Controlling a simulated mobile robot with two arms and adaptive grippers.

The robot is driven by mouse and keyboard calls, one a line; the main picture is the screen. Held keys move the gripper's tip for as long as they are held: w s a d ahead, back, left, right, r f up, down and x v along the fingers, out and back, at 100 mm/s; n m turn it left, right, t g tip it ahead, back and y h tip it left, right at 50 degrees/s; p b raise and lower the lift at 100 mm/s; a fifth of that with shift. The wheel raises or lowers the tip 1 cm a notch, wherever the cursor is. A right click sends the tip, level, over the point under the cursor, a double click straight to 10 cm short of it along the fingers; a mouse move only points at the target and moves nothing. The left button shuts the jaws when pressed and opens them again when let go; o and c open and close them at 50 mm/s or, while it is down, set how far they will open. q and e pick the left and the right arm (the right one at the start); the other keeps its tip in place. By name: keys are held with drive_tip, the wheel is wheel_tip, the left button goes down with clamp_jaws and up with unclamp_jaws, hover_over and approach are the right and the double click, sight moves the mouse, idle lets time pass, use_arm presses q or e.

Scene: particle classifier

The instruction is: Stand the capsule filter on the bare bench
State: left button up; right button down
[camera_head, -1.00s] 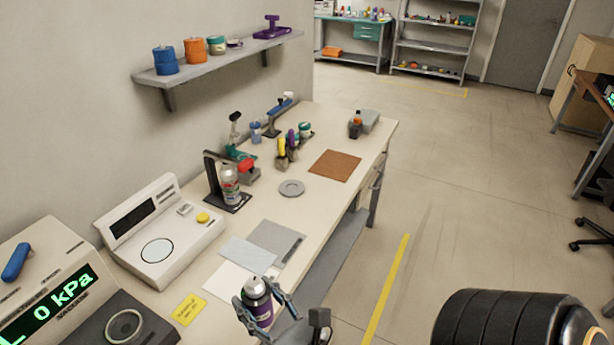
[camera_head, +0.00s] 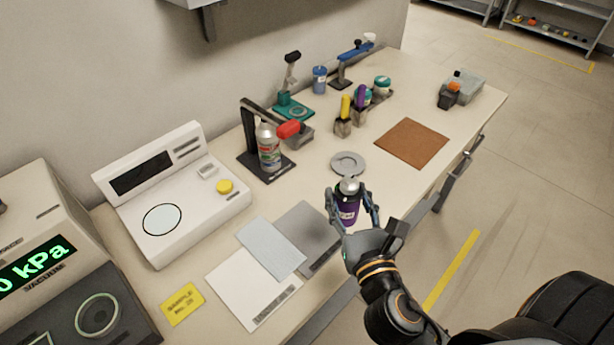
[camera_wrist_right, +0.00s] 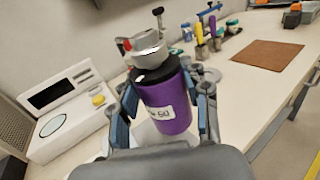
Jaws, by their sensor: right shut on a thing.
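The capsule filter is a purple cylinder (camera_head: 348,212) with a grey and black top and a white label. My right gripper (camera_head: 352,200) is shut on its sides and holds it roughly upright. In the right wrist view the filter (camera_wrist_right: 170,108) stands between both fingers, its label facing the camera. In the head view it is at the bench's front edge, just in front of the grey disc. Its lower end is hidden by the gripper, so I cannot tell its height above the bench (camera_head: 385,185). My left gripper is not in view.
A grey round disc (camera_head: 348,163) lies just behind the filter. A brown mat (camera_head: 412,142) lies to the right, with bare bench between. Grey, blue and white sheets (camera_head: 240,290) lie to the left. A spray can (camera_head: 268,150) sits on a black stand behind.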

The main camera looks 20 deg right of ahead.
drive_tip(key=shift+w+d+f, duration=0.1)
drive_tip(key=shift+w+f, duration=0.05)
drive_tip(key=shift+w+d+f, duration=0.25)
drive_tip(key=shift+w+d, duration=0.15)
drive_tip(key=shift+w, duration=0.1)
drive_tip(key=shift+w+d+f, duration=0.2)
drive_tip(key=shift+w+d, duration=0.15)
drive_tip(key=shift+w, duration=0.15)
drive_tip(key=w+d+f, duration=0.2)
drive_tip(key=w+d+f+b, duration=0.1)
drive_tip(key=w+d+f, duration=0.1)
drive_tip(key=w+f, duration=0.1)
drive_tip(key=w+d+f, duration=0.2)
drive_tip(key=w+f, duration=0.1)
drive_tip(key=shift+d+b, duration=0.15)
drive_tip(key=shift+b, duration=0.15)
drive_tip(key=f+b, duration=0.1)
drive_tip(key=f, duration=0.2)
drive_tip(key=shift+w+d+f+b, duration=0.15)
drive_tip(key=shift+w+f+b, duration=0.05)
drive_tip(key=shift+f+b, duration=0.2)
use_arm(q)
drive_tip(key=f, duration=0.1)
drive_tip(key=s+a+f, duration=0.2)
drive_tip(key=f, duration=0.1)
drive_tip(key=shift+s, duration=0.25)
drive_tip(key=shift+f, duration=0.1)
